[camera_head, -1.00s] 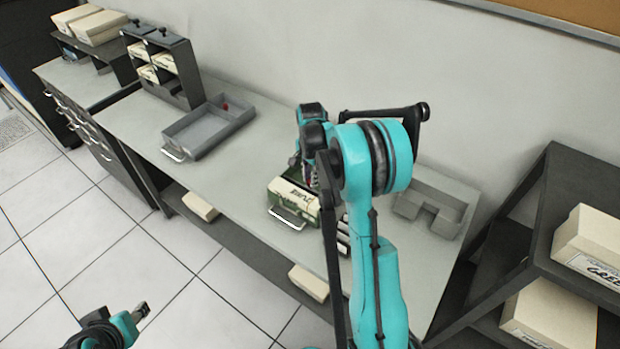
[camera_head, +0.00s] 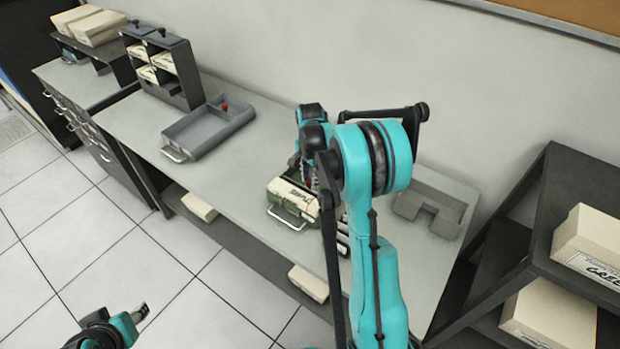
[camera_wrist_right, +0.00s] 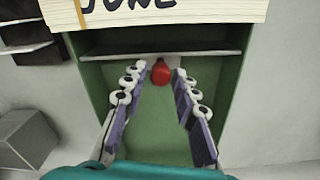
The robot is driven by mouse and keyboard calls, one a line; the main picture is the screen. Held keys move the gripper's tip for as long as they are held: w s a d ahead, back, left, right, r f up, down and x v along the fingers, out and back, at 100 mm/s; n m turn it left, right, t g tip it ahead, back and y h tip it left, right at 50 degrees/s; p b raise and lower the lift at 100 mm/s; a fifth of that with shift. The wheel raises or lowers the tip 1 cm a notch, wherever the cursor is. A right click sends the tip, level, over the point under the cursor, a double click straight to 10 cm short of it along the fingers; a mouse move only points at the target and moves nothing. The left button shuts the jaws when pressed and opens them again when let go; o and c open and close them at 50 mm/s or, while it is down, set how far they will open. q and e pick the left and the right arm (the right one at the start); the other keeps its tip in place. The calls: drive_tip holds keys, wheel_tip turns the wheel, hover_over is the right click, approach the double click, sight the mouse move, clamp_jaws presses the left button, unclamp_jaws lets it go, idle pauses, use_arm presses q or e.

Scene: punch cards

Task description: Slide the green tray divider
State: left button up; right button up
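The green tray (camera_wrist_right: 230,85) sits on the bench, with a stack of cards marked JUNE (camera_wrist_right: 150,10) at its front end. Its divider is a thin grey plate (camera_wrist_right: 110,50) across the tray just behind the cards, with a red knob (camera_wrist_right: 161,71) at its middle. My right gripper (camera_wrist_right: 157,77) is open inside the tray, its fingers on either side of the knob with a small gap each side. In the head view my right arm partly hides the tray (camera_head: 275,193). My left gripper (camera_head: 141,312) is at the lower left, away from the bench; its opening is too small to judge.
A grey tray (camera_head: 190,138) with a red knob lies farther left on the bench (camera_head: 235,185). A card cabinet (camera_head: 165,70) stands behind it. A grey notched block (camera_head: 435,205) is right of my arm. A dark shelf (camera_head: 560,210) with boxes stands at the right.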

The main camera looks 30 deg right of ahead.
wheel_tip(320, 180, up, 12)
idle(0.5)
drive_tip(key=shift+o, duration=1.4)
drive_tip(key=shift+f, duration=0.1)
wheel_tip(320, 180, down, 4)
drive_tip(key=shift+r+p, duration=0.1)
drive_tip(key=shift+p, duration=1.1)
wheel_tip(320, 180, down, 8)
drive_tip(key=shift+f+b, duration=0.1)
drive_tip(key=shift+b, duration=0.85)
clamp_jaws()
